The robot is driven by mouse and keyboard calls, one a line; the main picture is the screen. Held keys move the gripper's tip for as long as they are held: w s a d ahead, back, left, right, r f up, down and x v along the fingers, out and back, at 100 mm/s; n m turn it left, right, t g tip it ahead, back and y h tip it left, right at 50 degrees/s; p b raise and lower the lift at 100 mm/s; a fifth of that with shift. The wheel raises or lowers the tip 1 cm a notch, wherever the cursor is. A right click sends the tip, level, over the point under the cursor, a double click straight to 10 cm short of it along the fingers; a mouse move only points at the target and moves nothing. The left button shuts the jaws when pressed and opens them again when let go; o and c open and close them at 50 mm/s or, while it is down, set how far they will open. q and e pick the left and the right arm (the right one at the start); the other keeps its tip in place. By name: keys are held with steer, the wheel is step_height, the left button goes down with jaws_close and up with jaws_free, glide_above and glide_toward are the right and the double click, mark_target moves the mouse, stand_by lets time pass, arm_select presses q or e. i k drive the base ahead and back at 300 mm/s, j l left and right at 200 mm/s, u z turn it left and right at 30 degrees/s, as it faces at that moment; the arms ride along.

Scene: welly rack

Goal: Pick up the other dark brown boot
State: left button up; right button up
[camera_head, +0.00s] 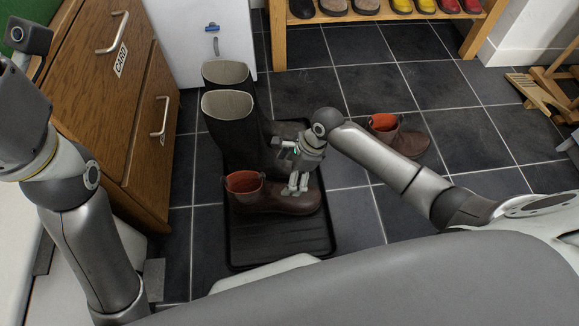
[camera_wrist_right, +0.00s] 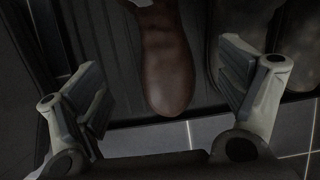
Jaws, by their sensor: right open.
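A dark brown ankle boot (camera_head: 283,198) with orange lining stands on the black boot tray (camera_head: 275,246), its toe pointing right. My right gripper (camera_head: 297,186) is above its toe end. In the right wrist view, the boot's toe (camera_wrist_right: 166,65) shows between the spread fingers of my right gripper (camera_wrist_right: 165,95), with gaps on both sides. The fingers are open and empty. A second brown boot (camera_head: 405,142) with orange lining stands on the floor tiles to the right of the tray, beyond my right forearm. My left arm rises at the left edge; its gripper's fingers do not show.
Tall dark wellies (camera_head: 232,125) stand on the tray just behind the ankle boot. A wooden cabinet (camera_head: 95,80) is at the left. A wooden shoe rack (camera_head: 385,17) stands at the back. Floor tiles right of the tray are mostly clear.

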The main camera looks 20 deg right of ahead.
mark_target(385, 127)
steer(key=z, duration=1.5)
